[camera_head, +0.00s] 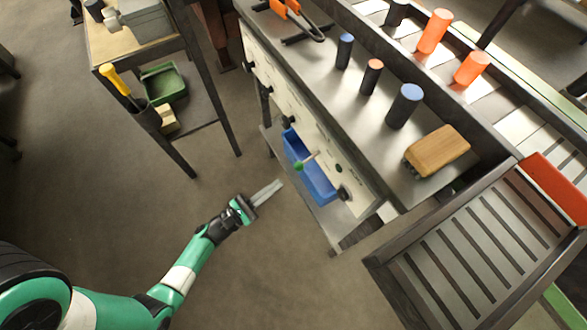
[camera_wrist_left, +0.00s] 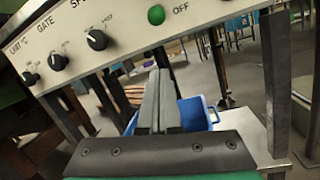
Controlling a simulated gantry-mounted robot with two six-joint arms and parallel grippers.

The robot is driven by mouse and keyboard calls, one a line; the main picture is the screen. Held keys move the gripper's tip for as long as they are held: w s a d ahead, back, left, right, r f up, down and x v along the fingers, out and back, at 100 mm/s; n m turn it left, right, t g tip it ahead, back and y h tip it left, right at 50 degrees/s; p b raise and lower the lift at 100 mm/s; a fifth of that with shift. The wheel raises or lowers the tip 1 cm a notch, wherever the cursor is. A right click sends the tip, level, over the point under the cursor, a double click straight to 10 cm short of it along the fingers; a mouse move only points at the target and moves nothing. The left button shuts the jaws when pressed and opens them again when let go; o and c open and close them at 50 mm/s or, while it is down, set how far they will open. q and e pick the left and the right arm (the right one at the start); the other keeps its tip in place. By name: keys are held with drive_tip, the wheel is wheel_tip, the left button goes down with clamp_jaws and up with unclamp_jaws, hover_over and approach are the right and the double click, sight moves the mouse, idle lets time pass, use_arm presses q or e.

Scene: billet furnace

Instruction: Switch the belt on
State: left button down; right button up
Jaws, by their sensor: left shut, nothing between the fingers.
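A pale control panel (camera_head: 300,110) runs along the front of the steel table. A lever with a green ball tip (camera_head: 299,167) sticks out from it; which marking it points to cannot be read in the head view. In the left wrist view a round green piece (camera_wrist_left: 156,14) sits beside the word OFF, with black knobs (camera_wrist_left: 98,40) to its left marked GATE and other words. The belt (camera_head: 517,125) lies behind the table. My left gripper (camera_head: 268,192) is shut and empty, in front of the panel, below and left of the lever and apart from it. My right gripper is out of view.
A blue bin (camera_head: 322,188) sits on the shelf under the panel; it also shows in the left wrist view (camera_wrist_left: 195,113). Dark cylinders (camera_head: 405,106) and a wooden brush (camera_head: 438,151) stand on the table. A slatted rack (camera_head: 470,250) is at the right. The floor around my left gripper is clear.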

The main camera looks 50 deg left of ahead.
sight(298, 169)
use_arm(q)
drive_tip(key=w+r+b, duration=0.2)
drive_tip(key=w, duration=0.7)
drive_tip(key=s+r, duration=0.1)
drive_tip(key=d+r+p, duration=0.1)
drive_tip(key=s+r+p, duration=0.1)
drive_tip(key=shift+s+d, duration=0.25)
drive_tip(key=shift+s, duration=0.1)
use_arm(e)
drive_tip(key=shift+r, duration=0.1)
